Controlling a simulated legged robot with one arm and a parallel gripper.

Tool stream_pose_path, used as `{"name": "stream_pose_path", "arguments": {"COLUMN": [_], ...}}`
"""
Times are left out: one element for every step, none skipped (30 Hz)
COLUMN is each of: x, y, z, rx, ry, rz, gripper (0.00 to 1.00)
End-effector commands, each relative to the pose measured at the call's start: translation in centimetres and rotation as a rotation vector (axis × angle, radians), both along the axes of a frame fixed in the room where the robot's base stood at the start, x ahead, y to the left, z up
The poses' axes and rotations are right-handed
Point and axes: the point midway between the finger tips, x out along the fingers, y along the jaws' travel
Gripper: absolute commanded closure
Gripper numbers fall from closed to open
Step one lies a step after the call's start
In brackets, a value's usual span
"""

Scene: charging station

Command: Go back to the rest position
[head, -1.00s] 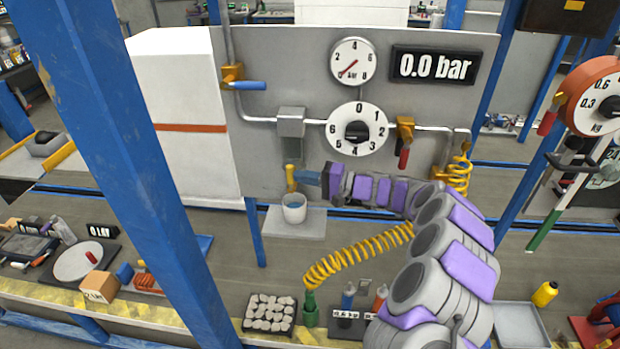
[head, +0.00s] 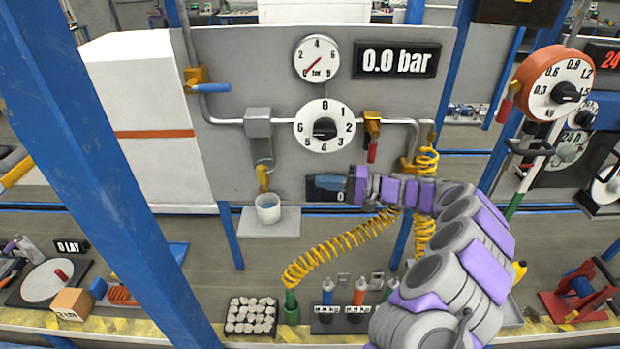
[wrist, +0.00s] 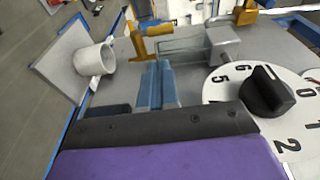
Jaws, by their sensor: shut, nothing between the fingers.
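My arm, in purple and grey segments, reaches in from the lower right of the head view. My gripper (head: 326,183) has blue fingers and points left, in front of the lower part of the grey panel (head: 215,160). In the wrist view my gripper (wrist: 157,80) shows its blue fingers together, with nothing between them. A white cup (head: 268,208) stands on a small shelf to the left of the gripper, under a yellow-tipped tap (head: 263,178). The cup also shows in the wrist view (wrist: 95,60), apart from the fingers. The gripper partly hides a dark display behind it.
A dial with a black knob (head: 324,128) and a gauge (head: 316,59) sit on the panel beside a "0.0 bar" display (head: 397,60). A yellow coiled hose (head: 340,246) hangs below my arm. A blue post (head: 120,170) stands at left. A tray of stones (head: 251,316) lies on the bench.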

Motion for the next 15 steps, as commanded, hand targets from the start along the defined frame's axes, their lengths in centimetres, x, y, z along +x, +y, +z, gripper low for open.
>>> {"name": "stream_pose_path", "arguments": {"x": [-0.1, -0.1, -0.2, -0.2, -0.2, -0.3, -0.3, -0.4, -0.7, -0.9, -1.3, -2.0, -2.6, -3.4, -4.7], "y": [-0.2, -0.3, -0.4, -0.5, -0.6, -0.7, -0.8, -0.7, -0.5, -0.2, 0.3, 1.0, 1.7, 2.4, 3.5], "z": [0.0, 0.0, 0.0, 0.0, 0.0, 0.0, 0.1, 0.2, 0.5, 0.9, 1.3, 2.0, 2.7, 3.5, 4.5], "rx": [-0.002, -0.002, -0.002, -0.002, -0.002, -0.001, -0.001, 0.0, 0.0, -0.002, -0.005, -0.01, -0.017, -0.027, -0.039], "ry": [0.0, 0.0, 0.0, 0.0, 0.0, 0.0, 0.0, 0.001, 0.001, 0.002, 0.003, 0.005, 0.005, 0.006, 0.009], "rz": [0.001, 0.001, 0.002, 0.002, 0.002, 0.002, 0.004, 0.008, 0.017, 0.028, 0.042, 0.066, 0.087, 0.113, 0.15], "gripper": [1.0, 1.0, 1.0, 1.0, 1.0, 1.0, 1.0, 1.0, 1.0, 1.0, 1.0, 1.0, 1.0, 1.0, 1.0]}}
